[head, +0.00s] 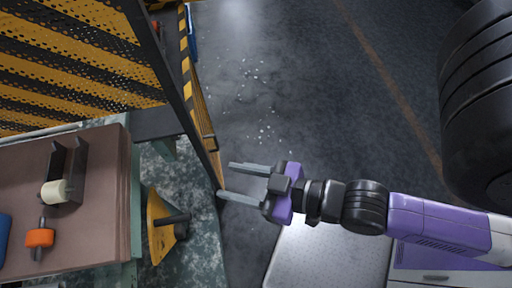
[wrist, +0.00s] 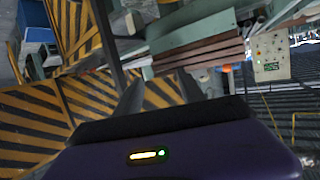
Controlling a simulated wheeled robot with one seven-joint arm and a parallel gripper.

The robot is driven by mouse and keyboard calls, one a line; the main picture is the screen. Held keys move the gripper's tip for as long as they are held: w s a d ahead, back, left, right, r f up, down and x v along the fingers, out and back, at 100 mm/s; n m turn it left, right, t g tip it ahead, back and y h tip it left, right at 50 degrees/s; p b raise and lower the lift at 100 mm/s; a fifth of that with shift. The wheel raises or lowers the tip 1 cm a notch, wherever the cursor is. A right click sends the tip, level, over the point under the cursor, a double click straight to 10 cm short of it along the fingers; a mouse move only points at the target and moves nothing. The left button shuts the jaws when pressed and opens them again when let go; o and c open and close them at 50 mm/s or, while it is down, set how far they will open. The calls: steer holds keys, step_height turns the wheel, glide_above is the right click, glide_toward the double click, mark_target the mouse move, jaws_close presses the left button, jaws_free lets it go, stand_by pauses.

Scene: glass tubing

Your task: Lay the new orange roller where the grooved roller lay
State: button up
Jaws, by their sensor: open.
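The orange roller (head: 40,238) lies on the brown bench top at the lower left of the head view, with a grey shaft end showing. A cream roller (head: 55,191) sits at the near end of a dark bracket (head: 66,172) with two upright arms; I cannot make out grooves on it. My gripper (head: 226,181) is open and empty, out over the floor to the right of the bench and well apart from both rollers.
A yellow and black perforated guard (head: 80,65) stands behind the bench (head: 95,225), its striped edge between bench and floor. A yellow cone-like part with a dark rod (head: 162,236) sits beside the bench. A blue object (head: 5,238) is at the left edge. Glass bits lie on open floor.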

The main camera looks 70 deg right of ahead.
steer(key=s+d+r+h, duration=0.1)
steer(key=s+d, duration=0.1)
steer(key=s, duration=0.4)
steer(key=shift+s+r, duration=0.2)
steer(key=shift+s, duration=0.05)
steer(key=o, duration=0.4)
steer(key=shift+s+r, duration=0.25)
steer(key=shift+s, duration=0.2)
